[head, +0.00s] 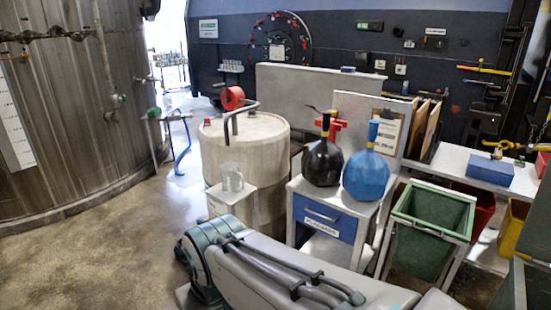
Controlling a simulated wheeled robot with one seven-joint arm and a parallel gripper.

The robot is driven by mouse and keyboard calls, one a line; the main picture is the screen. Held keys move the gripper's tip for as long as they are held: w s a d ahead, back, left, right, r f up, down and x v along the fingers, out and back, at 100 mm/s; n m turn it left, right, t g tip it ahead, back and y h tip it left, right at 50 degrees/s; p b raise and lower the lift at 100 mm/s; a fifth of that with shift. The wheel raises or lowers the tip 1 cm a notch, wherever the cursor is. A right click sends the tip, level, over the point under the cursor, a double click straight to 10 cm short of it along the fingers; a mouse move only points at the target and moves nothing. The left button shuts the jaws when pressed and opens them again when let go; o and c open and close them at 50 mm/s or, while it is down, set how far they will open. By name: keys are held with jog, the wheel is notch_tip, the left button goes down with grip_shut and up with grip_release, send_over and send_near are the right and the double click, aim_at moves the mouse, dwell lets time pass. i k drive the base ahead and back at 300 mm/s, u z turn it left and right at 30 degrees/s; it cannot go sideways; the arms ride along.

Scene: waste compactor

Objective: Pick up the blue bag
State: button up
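The blue bag (366,176) stands upright on top of a small white cabinet (326,247) with a blue drawer. Its body is round, with a narrow neck and a yellow band near the top. A black bag (321,164) of similar shape stands just to its left, and the two are close together. Part of my arm crosses the bottom of the head view, in front of the cabinet. My gripper is not in view.
A large pale drum (244,165) stands left of the cabinet, with a clear jug (231,178) in front. A green bin (432,220) stands to the right. A clipboard (386,134) and panels stand behind the bags. Open floor lies at the left.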

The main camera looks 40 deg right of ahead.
aim_at(366, 174)
jog(key=i, duration=1.9)
jog(key=z, duration=2.9)
jog(key=i, duration=1.65)
